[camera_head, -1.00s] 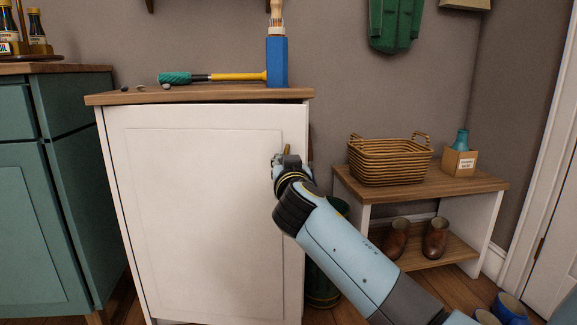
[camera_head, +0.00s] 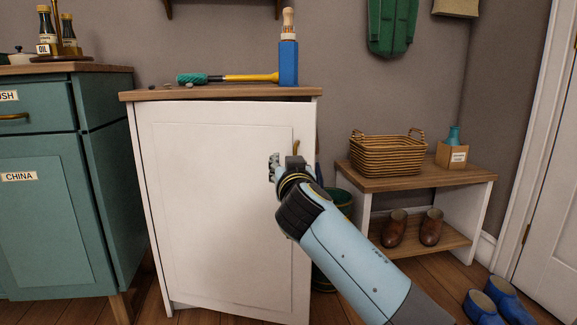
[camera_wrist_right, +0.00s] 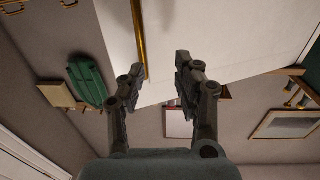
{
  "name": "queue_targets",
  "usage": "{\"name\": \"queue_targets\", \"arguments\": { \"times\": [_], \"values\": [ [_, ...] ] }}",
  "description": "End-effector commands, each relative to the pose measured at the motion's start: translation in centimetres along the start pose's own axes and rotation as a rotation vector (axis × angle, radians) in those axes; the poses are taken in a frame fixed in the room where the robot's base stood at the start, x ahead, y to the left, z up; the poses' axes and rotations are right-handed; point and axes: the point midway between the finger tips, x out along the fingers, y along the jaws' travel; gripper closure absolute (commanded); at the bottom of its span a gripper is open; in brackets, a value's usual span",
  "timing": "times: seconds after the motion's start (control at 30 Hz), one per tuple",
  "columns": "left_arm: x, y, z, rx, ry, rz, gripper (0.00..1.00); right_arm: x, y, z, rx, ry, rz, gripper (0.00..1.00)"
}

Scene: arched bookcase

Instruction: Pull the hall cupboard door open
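The white hall cupboard door (camera_head: 215,210) fills the middle of the head view. A dark gap under the wooden top at its upper right suggests it stands slightly ajar. Its brass handle (camera_head: 296,147) is upright near the right edge, its lower part hidden by my right gripper (camera_head: 284,166). In the right wrist view the right gripper (camera_wrist_right: 160,68) has its fingers spread. The long brass handle (camera_wrist_right: 138,38) runs down toward the gap between the fingertips, closer to the left finger; contact is unclear. My left gripper is not in view.
A teal cabinet (camera_head: 55,190) stands left. To the right are a low bench (camera_head: 440,178) with a basket (camera_head: 387,155), and blue shoes (camera_head: 495,300) on the floor.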

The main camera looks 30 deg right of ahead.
Motion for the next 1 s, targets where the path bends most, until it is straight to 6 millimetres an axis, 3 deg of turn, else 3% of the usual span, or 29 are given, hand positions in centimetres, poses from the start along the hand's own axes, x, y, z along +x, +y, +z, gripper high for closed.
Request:
{"name": "queue_targets", "arguments": {
  "times": [0.53, 0.7, 0.97, 1.0],
  "values": [
    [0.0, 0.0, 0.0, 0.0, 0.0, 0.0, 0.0, -10.3, 0.1, 0.2, 0.003, -0.005, 0.002, 0.68],
    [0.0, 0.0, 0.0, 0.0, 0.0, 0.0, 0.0, -11.6, 0.1, 0.1, 0.0, -0.003, 0.002, 0.68],
    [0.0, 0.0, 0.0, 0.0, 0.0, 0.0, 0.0, -11.7, 0.1, 0.1, -0.001, -0.001, 0.002, 0.68],
    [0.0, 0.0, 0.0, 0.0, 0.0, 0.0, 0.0, -11.7, 0.1, 0.1, -0.001, -0.002, 0.002, 0.73]
  ]
}}
